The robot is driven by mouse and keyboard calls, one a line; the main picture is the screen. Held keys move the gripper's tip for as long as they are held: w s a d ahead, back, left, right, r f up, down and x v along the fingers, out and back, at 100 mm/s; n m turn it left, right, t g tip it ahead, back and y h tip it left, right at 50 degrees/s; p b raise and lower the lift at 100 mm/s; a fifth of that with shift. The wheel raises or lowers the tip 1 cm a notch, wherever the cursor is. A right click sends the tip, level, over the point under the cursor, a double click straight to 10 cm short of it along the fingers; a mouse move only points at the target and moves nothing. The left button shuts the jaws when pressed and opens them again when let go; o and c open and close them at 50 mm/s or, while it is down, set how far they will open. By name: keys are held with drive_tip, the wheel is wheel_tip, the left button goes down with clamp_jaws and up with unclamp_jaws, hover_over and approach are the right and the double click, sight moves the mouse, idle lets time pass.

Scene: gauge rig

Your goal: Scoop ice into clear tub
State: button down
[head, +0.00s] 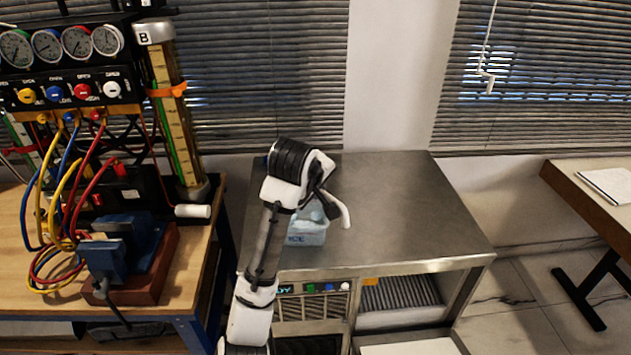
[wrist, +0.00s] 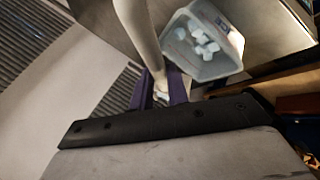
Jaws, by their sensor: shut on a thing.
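A pale, see-through tub (head: 306,236) marked ICE stands on the steel table, partly hidden by my arm in the head view. In the wrist view the tub (wrist: 208,70) holds several white ice cubes (wrist: 198,40). My gripper (head: 321,198) is above and beside the tub. Its purple fingers (wrist: 162,92) are shut on a long, curved white piece (wrist: 138,32), seemingly the scoop's handle; it also shows in the head view (head: 344,213). The scoop's bowl cannot be made out. No second tub can be made out.
The steel table (head: 410,205) is bare to the right of the tub. A wooden bench (head: 190,275) at the left bears a vise (head: 125,250), hoses and a gauge panel (head: 65,70). Another table (head: 590,195) stands at far right. Window blinds hang behind.

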wheel_tip(320, 180, down, 8)
drive_tip(key=s+a+n+t+h+b, duration=0.2)
drive_tip(key=n+t+h+b, duration=0.3)
drive_tip(key=b, duration=1.9)
drive_tip(key=t+h, duration=0.4)
drive_tip(key=t, duration=0.1)
drive_tip(key=shift+a+n+t+h+b, duration=0.3)
drive_tip(key=shift+a+n, duration=0.05)
drive_tip(key=shift+n, duration=0.05)
drive_tip(key=shift+r, duration=0.1)
